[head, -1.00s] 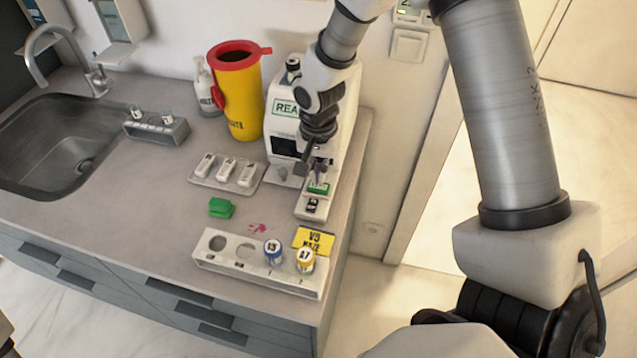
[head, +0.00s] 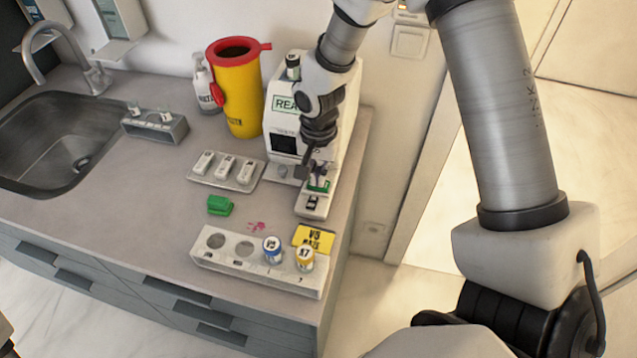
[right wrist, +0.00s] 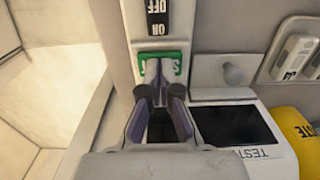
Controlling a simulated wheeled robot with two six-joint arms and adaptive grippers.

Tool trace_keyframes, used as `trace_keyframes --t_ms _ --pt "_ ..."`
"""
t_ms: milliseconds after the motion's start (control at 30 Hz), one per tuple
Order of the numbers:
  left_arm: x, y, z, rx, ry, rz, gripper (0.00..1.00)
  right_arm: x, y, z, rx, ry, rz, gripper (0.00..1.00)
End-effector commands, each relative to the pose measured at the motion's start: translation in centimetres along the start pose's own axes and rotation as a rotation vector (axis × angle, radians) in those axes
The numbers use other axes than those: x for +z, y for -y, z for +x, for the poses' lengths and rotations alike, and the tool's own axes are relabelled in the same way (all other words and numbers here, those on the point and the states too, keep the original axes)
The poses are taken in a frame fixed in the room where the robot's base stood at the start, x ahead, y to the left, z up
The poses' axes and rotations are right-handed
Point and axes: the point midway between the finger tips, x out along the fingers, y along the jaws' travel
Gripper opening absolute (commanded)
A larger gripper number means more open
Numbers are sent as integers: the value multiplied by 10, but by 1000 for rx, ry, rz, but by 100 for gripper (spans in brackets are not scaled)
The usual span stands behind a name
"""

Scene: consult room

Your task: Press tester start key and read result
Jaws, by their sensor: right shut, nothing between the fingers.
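The tester is a white machine (head: 285,122) at the back right of the counter, with a label that starts "READ" and is cut off by my arm. Its dark screen (head: 284,144) shows no readable result, and looks blank in the right wrist view (right wrist: 233,125). The green start key (head: 319,186) is on the low front part; in the right wrist view (right wrist: 177,62) its lettering is partly covered by my fingers. My right gripper (right wrist: 158,75) is shut and empty, its tips over or at the key; I cannot tell if they touch. My left gripper is out of view.
A black ON/OFF switch (right wrist: 157,18) sits just beyond the key. A yellow bin (head: 238,95) with a red rim stands left of the tester. A tray of white cassettes (head: 250,186), a green block (head: 220,205) and a vial rack (head: 225,262) lie in front.

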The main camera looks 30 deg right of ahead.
Motion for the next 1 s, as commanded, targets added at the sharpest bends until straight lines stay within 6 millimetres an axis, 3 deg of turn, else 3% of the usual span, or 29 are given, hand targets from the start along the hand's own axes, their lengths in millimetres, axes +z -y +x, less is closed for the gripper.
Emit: trace_keyframes --t_ms 500,1000 --pt "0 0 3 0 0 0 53 0 0 4 0 0 0 0" --pt "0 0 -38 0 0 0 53 0 0 -43 -1 -1 0 0"
